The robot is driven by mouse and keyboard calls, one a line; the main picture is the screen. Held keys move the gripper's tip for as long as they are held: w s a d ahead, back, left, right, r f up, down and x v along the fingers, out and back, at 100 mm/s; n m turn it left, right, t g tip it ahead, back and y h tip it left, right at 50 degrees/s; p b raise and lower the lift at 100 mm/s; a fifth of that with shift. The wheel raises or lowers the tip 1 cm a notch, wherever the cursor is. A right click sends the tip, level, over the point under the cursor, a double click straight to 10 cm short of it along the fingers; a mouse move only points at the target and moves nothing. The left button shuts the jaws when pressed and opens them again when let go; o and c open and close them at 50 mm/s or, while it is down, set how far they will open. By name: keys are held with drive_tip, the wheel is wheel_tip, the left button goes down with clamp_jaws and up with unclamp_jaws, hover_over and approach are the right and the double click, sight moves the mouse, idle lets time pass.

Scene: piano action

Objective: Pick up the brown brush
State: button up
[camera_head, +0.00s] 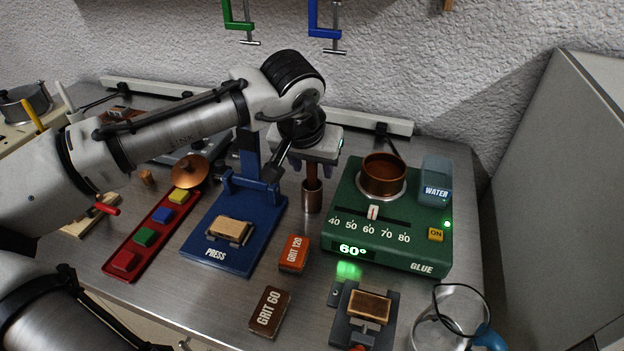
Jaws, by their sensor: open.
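A brown brush handle (312,172) stands upright in a dark brown cup (312,197) on the metal bench, between the blue press and the green glue heater. The brush's lower end is hidden inside the cup. My gripper (311,166) points down directly above the cup, with its jaws open and the handle showing between or just behind the fingers. I cannot tell whether either finger touches the handle. The handle's top is hidden by the gripper body.
The blue press (198,250) stands left of the cup and the green glue heater (395,252) with its copper pot (384,178) stands right. The orange grit block (294,254) and brown grit block (269,312) lie in front. A glass jug (450,320) is at the front right.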

drive_tip(key=shift+f, duration=0.15)
clamp_jaws()
idle(0.4)
wheel_tip(320, 180, up, 20)
drive_tip(key=shift+b, duration=0.35)
